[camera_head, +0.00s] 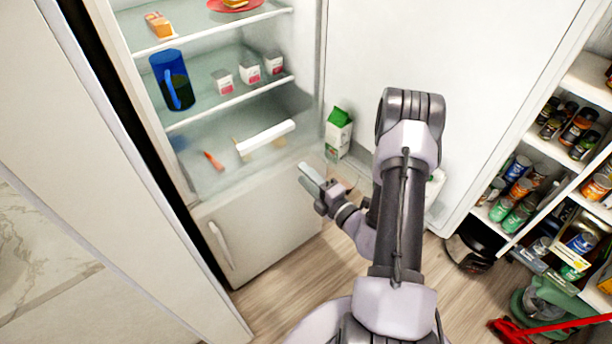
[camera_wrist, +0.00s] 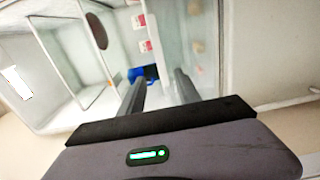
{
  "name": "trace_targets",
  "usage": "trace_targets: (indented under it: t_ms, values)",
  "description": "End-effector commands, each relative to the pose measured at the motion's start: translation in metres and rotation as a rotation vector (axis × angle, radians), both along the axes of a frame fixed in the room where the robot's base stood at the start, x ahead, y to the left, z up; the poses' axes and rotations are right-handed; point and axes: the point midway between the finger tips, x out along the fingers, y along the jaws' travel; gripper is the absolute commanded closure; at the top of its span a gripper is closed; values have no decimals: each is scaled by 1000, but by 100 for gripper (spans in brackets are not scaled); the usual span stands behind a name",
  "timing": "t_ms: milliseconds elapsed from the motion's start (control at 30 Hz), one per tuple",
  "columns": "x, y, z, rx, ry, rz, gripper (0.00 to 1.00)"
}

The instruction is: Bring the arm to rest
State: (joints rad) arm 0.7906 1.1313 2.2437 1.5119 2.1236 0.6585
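My arm reaches up from the bottom of the head view and bends back toward the open fridge (camera_head: 262,232). My gripper (camera_head: 309,174) hangs in front of the fridge, near the open door and level with the lower drawer area. In the wrist view its two dark fingers (camera_wrist: 160,88) stand apart with nothing between them, so it is open and empty. The fridge interior shows beyond the fingers, with a blue pitcher (camera_wrist: 143,72) behind them. The pitcher (camera_head: 172,80) stands on the middle shelf in the head view.
Small cartons (camera_head: 249,73) stand on the middle shelf; a red plate (camera_head: 236,5) is above. A green-topped carton (camera_head: 338,131) sits in the open door (camera_head: 440,50). Pantry shelves with jars (camera_head: 577,126) are at right. A red-handled tool (camera_head: 520,331) lies lower right. Wooden floor (camera_head: 290,294) is clear before the fridge.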

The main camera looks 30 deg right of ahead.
Motion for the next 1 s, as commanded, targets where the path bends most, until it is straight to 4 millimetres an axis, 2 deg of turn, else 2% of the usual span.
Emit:
trace_targets:
  t_ms: [267, 367, 467, 533, 567, 600, 633, 667, 700, 733, 800, 867, 900, 933, 1000]
  values:
    - [0, 0, 0, 0, 0, 0, 60]
    - [6, 13, 14, -42, -19, 56, 60]
    - [16, 67, 62, -211, -94, 274, 60]
    - [10, 128, 104, -413, -185, 507, 60]
    - [1, 155, 121, -514, -233, 615, 60]
    - [-16, 191, 139, -660, -304, 761, 60]
    - [-33, 216, 151, -781, -365, 873, 60]
    - [-53, 240, 160, -914, -435, 989, 60]
    - [-85, 266, 168, -1112, -543, 1144, 60]
    - [-108, 280, 170, -1263, -627, 1250, 60]
    - [-159, 294, 169, -1631, -837, 1472, 60]
    - [-191, 288, 166, -1957, -1026, 1620, 60]
    - [-205, 279, 165, -2171, -1147, 1692, 60]
    - [-211, 271, 166, 2314, 1223, -1720, 60]
    - [-219, 252, 174, 2127, 1118, -1425, 60]
